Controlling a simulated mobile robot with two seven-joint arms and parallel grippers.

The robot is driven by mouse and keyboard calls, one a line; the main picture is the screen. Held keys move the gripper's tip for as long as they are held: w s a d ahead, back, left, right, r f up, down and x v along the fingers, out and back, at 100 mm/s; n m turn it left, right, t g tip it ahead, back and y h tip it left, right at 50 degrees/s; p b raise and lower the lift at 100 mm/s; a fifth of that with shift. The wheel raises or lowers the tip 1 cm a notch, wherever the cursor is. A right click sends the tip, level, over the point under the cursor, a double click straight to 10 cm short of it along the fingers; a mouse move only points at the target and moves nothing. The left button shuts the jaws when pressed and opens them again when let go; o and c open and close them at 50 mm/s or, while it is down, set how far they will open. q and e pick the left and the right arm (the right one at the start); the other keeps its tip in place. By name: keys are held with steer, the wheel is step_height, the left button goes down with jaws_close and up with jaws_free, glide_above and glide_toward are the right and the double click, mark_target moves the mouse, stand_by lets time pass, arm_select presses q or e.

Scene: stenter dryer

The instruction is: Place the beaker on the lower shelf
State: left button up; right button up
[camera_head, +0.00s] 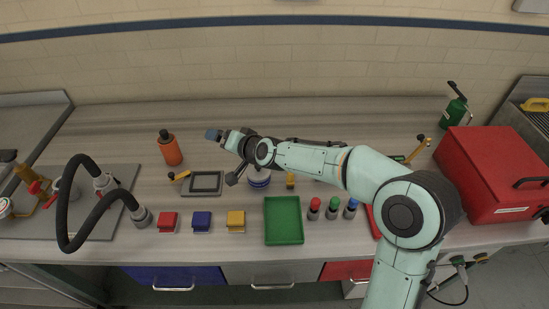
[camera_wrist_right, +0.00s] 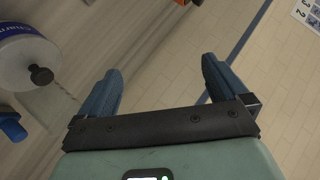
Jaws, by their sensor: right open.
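I cannot make out a beaker for certain in either view. A pale, see-through shape (camera_wrist_right: 52,104) shows at the left of the right wrist view, but I cannot tell what it is. My right gripper (camera_head: 213,134) reaches left over the back of the bench in the head view. In the right wrist view its two blue fingers (camera_wrist_right: 158,88) stand wide apart with nothing between them. No lower shelf can be told apart; drawers show under the bench front. My left gripper is not in view.
A blue and white container (camera_head: 259,180) is partly hidden beneath my right arm. A black hose (camera_head: 67,205) arches at left.

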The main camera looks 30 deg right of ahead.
steer(key=s+d+f+m+h+b, duration=0.15)
steer(key=s+d+m+h, duration=0.35)
steer(key=m, duration=1.2)
steer(key=s+d+f+m+h+b, duration=0.1)
steer(key=s+d+f+m+h, duration=0.3)
steer(key=m, duration=1.3)
steer(key=shift+g, duration=0.5)
steer(key=p+x, duration=0.1)
steer(key=x, duration=0.3)
steer(key=p+x, duration=0.1)
steer(key=x, duration=0.3)
steer(key=d+p+x, duration=0.1)
steer(key=x, duration=0.4)
steer(key=shift+d+r, duration=0.1)
steer(key=shift+r, duration=0.15)
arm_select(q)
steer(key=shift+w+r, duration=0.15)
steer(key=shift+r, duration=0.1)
arm_select(e)
steer(key=shift+s, duration=0.2)
steer(key=c, duration=1.1)
